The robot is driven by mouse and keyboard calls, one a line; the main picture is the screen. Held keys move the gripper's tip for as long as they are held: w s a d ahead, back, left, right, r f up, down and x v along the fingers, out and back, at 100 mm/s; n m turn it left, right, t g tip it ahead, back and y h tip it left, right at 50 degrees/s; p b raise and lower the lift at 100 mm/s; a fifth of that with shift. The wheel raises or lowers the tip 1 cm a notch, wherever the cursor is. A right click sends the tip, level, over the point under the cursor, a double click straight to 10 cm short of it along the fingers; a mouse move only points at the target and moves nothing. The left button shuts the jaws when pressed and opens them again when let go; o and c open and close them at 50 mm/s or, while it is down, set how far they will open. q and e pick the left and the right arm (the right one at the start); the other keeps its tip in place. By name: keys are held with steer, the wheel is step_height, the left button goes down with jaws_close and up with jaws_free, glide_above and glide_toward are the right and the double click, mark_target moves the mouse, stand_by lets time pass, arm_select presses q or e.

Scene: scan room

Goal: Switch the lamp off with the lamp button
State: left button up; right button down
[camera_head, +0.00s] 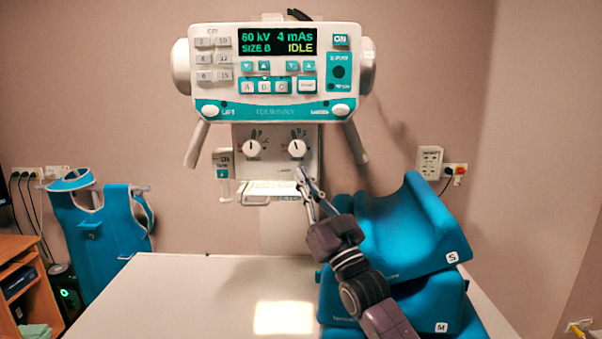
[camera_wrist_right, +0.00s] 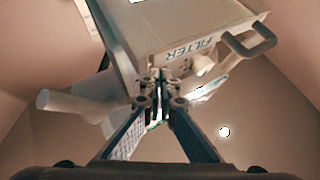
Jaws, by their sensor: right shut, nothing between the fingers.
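The collimator box (camera_head: 277,168) hangs under the control panel, with two white dials on its front. A lit rectangle (camera_head: 283,317) on the table shows the lamp is on. I cannot make out the lamp button for certain in the head view; the gripper covers the lower right of the box front. My right gripper (camera_head: 301,173) reaches up to that corner, fingers shut and empty. In the right wrist view the shut fingertips (camera_wrist_right: 161,80) are in front of the box (camera_wrist_right: 185,35), close to the word FILTER; contact cannot be told. My left gripper is out of view.
The control panel (camera_head: 271,73) reads IDLE, with angled handles below it. Blue cushions (camera_head: 405,235) are stacked beside my right arm on the table (camera_head: 180,290). A blue apron (camera_head: 100,222) hangs at left. The table's left part is clear.

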steer(key=shift+w, duration=0.1)
stand_by(0.7)
steer(key=shift+w+b, duration=0.3)
steer(key=shift+w, duration=0.05)
steer(key=shift+w+b, duration=0.35)
stand_by(0.6)
steer(key=shift+s, duration=0.15)
steer(key=shift+s+p, duration=0.4)
steer(key=shift+s, duration=0.3)
